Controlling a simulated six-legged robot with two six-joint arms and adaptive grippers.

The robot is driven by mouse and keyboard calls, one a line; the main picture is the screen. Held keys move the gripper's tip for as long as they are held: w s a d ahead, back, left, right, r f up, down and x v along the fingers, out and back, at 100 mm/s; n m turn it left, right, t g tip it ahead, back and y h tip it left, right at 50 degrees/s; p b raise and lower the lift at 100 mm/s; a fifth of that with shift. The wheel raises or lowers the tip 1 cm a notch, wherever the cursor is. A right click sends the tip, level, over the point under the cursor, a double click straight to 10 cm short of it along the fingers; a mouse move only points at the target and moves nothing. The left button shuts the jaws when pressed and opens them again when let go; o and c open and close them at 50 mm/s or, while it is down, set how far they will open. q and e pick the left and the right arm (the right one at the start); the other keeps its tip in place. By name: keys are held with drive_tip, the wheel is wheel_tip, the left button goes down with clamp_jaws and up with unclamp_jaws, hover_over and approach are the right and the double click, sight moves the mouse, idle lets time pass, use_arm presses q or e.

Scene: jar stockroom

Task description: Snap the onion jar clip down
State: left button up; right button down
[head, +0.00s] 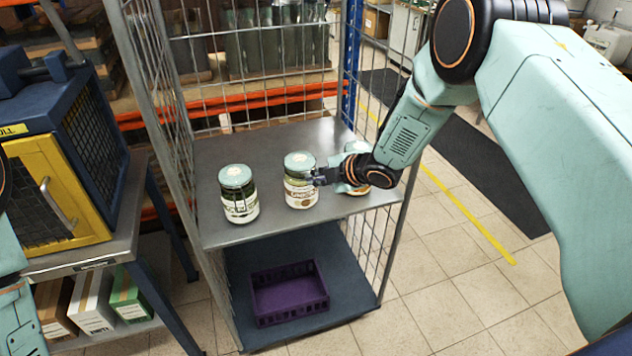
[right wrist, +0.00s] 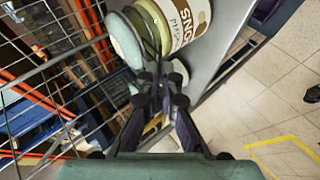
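The onion jar (head: 300,192) stands upright on the trolley's upper shelf, between two other jars. It has a pale green lid and a cream label. In the right wrist view the jar (right wrist: 188,22) fills the top, with its wire clip (right wrist: 148,30) beside the lid rim. My right gripper (head: 318,177) is at the right side of this jar, near lid height. In the wrist view its fingers (right wrist: 158,82) come together just short of the clip; I cannot tell whether they touch it. Only part of my left arm shows at the left edge; its gripper is out of view.
A dark jar (head: 239,197) stands left of the onion jar. Another jar (head: 357,191) is partly hidden behind my right gripper. Wire mesh sides enclose the shelf (head: 262,146). A purple crate (head: 289,304) lies below. A yellow-framed cage box (head: 52,195) stands at left.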

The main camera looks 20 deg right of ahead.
wheel_tip(320, 180, down, 8)
drive_tip(key=n+t+y+b, duration=0.2)
drive_tip(key=t+b, duration=0.2)
drive_tip(key=b, duration=0.7)
drive_tip(key=n+t+y+b, duration=0.2)
drive_tip(key=t+y+b, duration=0.1)
drive_tip(key=b, duration=0.8)
drive_tip(key=n+t+y+b, duration=0.2)
drive_tip(key=t+b, duration=0.3)
drive_tip(key=b, duration=0.6)
drive_tip(key=shift+n+t, duration=0.3)
drive_tip(key=shift+n, duration=0.3)
drive_tip(key=shift+w+f+n+y+b, duration=0.1)
drive_tip(key=shift+w+n+y+b, duration=0.15)
drive_tip(key=shift+n+y+b, duration=0.9)
drive_tip(key=shift+m+b, duration=0.25)
drive_tip(key=shift+b, duration=0.1)
drive_tip(key=c, duration=1.6)
unclamp_jaws()
drive_tip(key=shift+c, duration=0.2)
drive_tip(key=shift+o, duration=0.2)
